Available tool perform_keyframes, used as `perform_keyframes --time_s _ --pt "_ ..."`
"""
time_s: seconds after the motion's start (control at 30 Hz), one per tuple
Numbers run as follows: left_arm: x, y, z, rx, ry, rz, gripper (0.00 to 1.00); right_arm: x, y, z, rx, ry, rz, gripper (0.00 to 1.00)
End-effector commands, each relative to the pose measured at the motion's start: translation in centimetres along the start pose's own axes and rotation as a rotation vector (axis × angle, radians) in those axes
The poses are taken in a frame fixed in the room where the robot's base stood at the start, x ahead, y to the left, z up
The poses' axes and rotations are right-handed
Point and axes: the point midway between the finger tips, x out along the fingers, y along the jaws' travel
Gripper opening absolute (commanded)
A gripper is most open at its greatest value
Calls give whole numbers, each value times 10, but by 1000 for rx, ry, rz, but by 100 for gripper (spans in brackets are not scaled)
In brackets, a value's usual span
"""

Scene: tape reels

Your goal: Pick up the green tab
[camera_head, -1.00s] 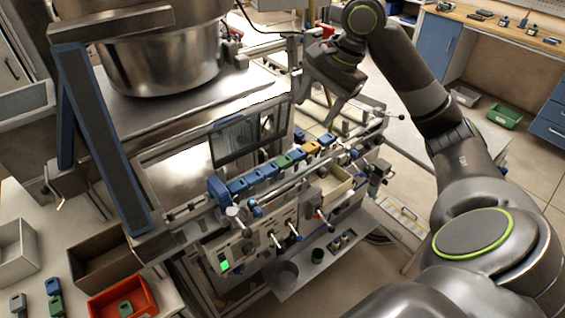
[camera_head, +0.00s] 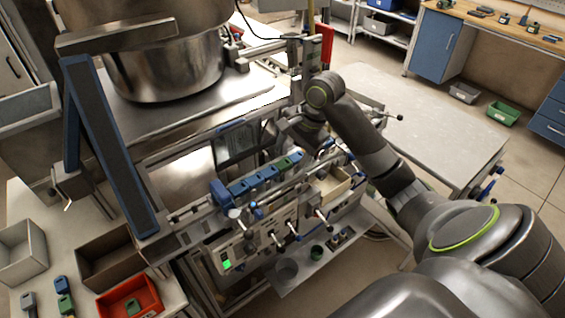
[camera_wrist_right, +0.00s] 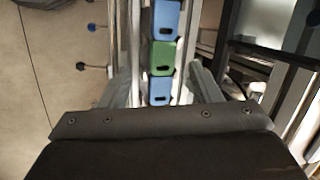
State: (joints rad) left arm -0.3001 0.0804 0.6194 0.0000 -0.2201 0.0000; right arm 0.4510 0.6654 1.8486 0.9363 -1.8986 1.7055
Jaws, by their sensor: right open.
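A green tab (camera_head: 284,163) sits in a row of blue tabs (camera_head: 245,184) on the machine's rail. In the right wrist view the green tab (camera_wrist_right: 161,57) lies between two blue tabs, one beyond it (camera_wrist_right: 165,18) and one nearer (camera_wrist_right: 160,91). My right gripper (camera_wrist_right: 161,75) is open, with one finger on each side of the row and nothing held. In the head view my right gripper (camera_head: 300,143) is low over the row's far end, its fingertips hard to make out. My left gripper is not in view.
A red bin (camera_head: 150,296) holding a green piece stands at the lower left beside a brown box (camera_head: 100,240). Knobs and levers (camera_head: 275,237) stick out in front of the rail. A dark screen (camera_head: 228,145) stands behind it. A light table (camera_head: 440,125) at the right is clear.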

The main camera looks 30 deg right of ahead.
Motion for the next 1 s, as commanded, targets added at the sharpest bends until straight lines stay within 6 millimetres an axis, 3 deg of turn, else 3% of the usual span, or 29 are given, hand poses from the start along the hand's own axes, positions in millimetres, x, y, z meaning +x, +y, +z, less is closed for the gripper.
perform_keyframes --time_s 0.2,0.5,0.9,1.0 --pt "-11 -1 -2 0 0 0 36 26 -2 1 2 -2 2 58" --pt "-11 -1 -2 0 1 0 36 31 -2 0 -1 0 0 58" --pt "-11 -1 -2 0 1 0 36 31 -2 0 0 0 1 7" --pt "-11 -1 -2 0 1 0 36 31 -2 0 0 0 1 6"
